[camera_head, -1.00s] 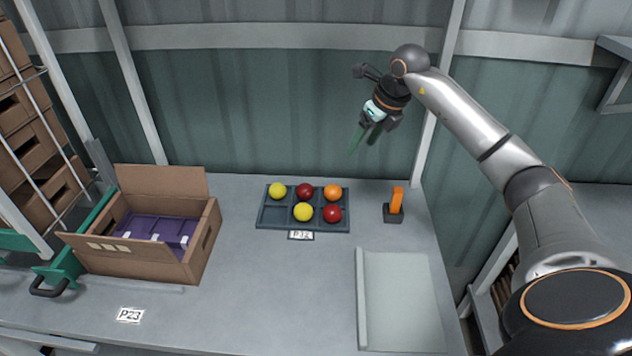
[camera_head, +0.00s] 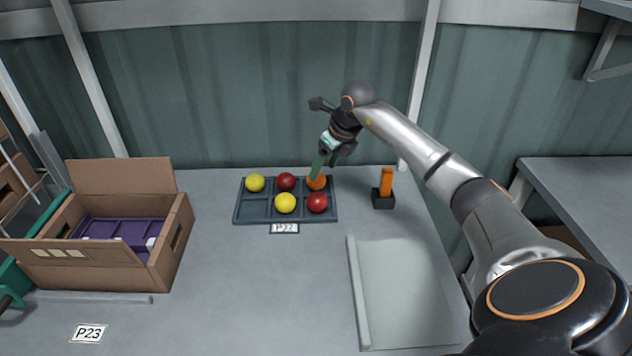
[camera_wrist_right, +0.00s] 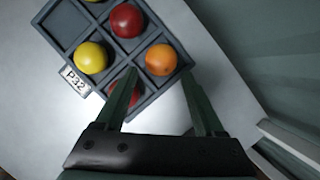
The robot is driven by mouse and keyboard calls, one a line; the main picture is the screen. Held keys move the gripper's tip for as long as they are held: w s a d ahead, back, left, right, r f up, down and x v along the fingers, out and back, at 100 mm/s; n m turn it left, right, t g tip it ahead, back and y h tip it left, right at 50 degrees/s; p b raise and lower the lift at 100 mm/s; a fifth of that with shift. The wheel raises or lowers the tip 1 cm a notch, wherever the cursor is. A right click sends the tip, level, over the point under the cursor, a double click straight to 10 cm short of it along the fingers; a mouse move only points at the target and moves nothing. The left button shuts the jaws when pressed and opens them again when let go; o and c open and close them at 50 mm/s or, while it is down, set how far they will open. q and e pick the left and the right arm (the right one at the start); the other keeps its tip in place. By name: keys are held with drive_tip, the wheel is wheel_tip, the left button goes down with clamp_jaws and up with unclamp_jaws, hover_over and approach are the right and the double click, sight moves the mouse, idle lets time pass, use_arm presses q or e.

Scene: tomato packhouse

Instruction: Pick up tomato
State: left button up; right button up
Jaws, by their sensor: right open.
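A dark grey tray (camera_head: 252,211) labelled P32 stands on the table and holds tomatoes in separate compartments. The back row has a yellow (camera_head: 254,183), a red (camera_head: 286,182) and an orange tomato (camera_head: 316,183). The front row has a yellow (camera_head: 285,203) and a red one (camera_head: 318,203); its left compartment is empty. My right gripper (camera_head: 318,170) is open, pointing down at the orange tomato. In the right wrist view the orange tomato (camera_wrist_right: 161,59) shows between and just beyond the fingertips; contact cannot be told. A finger partly hides the front red tomato (camera_wrist_right: 124,94). My left gripper is out of view.
An orange upright item in a dark base (camera_head: 384,190) stands right of the tray. A pale shallow panel (camera_head: 405,295) lies front right. An open cardboard box (camera_head: 110,268) with purple inserts stands left. The table between box and panel is mostly clear.

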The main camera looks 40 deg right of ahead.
sight(319, 175)
drive_tip(key=shift+w+x, duration=0.1)
drive_tip(key=shift+x, duration=1.25)
drive_tip(key=shift+w+x, duration=0.15)
drive_tip(key=shift+x, duration=1.2)
drive_tip(key=shift+r, duration=0.15)
drive_tip(key=c, duration=0.6)
